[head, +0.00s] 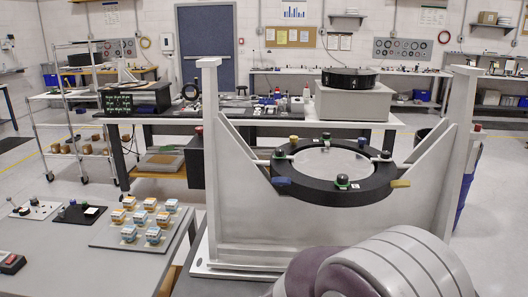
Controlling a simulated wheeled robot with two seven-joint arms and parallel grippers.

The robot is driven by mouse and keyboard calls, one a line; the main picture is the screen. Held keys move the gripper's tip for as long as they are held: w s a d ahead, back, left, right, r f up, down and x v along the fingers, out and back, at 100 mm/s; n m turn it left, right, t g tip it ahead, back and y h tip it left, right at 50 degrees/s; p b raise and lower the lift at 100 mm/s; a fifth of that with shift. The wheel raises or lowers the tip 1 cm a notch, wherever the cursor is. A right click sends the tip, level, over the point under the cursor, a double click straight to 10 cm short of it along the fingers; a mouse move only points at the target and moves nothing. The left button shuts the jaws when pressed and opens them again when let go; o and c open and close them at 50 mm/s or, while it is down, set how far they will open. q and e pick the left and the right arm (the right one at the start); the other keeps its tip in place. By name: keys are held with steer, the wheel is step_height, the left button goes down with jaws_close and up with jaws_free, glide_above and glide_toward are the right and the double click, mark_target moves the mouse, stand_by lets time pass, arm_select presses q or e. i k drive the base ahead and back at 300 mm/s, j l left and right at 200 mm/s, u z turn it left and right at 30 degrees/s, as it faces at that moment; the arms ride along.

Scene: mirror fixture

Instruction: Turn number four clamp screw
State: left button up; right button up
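A black ring fixture (320,191) holds a round pale mirror (332,161) facing up between two grey triangular side supports. Several dark clamp knobs stand around the ring: one at the front (342,179), one at the back (326,138), one at the right (385,155) and one at the left (280,153). Coloured pieces sit on the rim, including a blue one (283,181) and a yellow one (401,183). I cannot read any numbers, so I cannot tell which screw is number four. Neither of my grippers is in view.
A rounded grey and purple link, apparently of my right arm, fills the bottom right, in front of the fixture. A grey table (75,262) at left carries a tray (110,236) of small blocks. A workbench (245,115) with equipment stands behind the fixture.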

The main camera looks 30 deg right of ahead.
mark_target(385, 155)
steer(key=z, duration=1.45)
steer(key=i+l+u, duration=0.1)
steer(key=i+l, duration=0.2)
